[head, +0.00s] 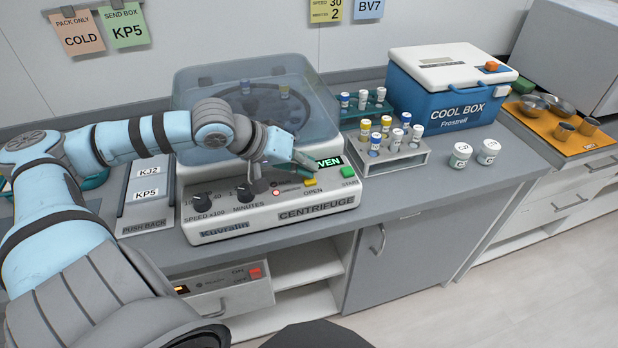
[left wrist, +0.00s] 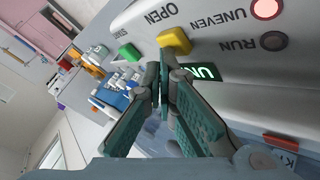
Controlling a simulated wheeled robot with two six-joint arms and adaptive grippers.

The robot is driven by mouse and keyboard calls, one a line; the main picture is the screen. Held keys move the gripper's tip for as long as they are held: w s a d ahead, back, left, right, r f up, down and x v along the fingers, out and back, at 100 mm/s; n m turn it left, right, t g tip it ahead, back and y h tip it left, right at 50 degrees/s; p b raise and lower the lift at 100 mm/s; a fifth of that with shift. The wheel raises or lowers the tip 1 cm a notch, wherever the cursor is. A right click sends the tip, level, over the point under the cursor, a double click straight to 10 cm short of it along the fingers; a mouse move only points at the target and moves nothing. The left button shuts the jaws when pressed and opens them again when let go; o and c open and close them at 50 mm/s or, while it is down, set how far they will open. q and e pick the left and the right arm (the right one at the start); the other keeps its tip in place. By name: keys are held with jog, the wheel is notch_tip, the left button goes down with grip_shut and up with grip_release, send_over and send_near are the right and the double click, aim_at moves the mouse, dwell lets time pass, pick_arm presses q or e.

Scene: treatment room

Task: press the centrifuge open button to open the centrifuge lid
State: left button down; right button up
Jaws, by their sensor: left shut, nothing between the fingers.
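The centrifuge (head: 320,215) stands on the counter with its translucent lid (head: 200,80) down; tubes show through it. Its yellow OPEN button (head: 310,182) is on the front panel and also shows in the left wrist view (left wrist: 174,40). My left gripper (head: 311,170) is shut and empty, its fingertips just beside the yellow button. In the left wrist view the fingertips (left wrist: 159,72) are close to the button; I cannot tell whether they touch it. A green START button (head: 348,171) is to the right. My right gripper is not in view.
The green display reads partly "VEN", and a red lamp by UNEVEN (left wrist: 265,9) is lit. Knobs (head: 245,192) sit left of the buttons. A tube rack (head: 408,158), white jars (head: 461,155) and a blue cool box (head: 440,100) stand to the right.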

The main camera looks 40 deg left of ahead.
pick_arm(q)
jog(key=shift+f, duration=0.25)
dwell(0.4)
jog(key=shift+r+p, duration=0.7)
jog(key=shift+r, duration=0.3)
notch_tip(320, 180, up, 5)
jog(key=p, duration=0.5)
jog(key=shift+r, duration=0.1)
dwell(0.3)
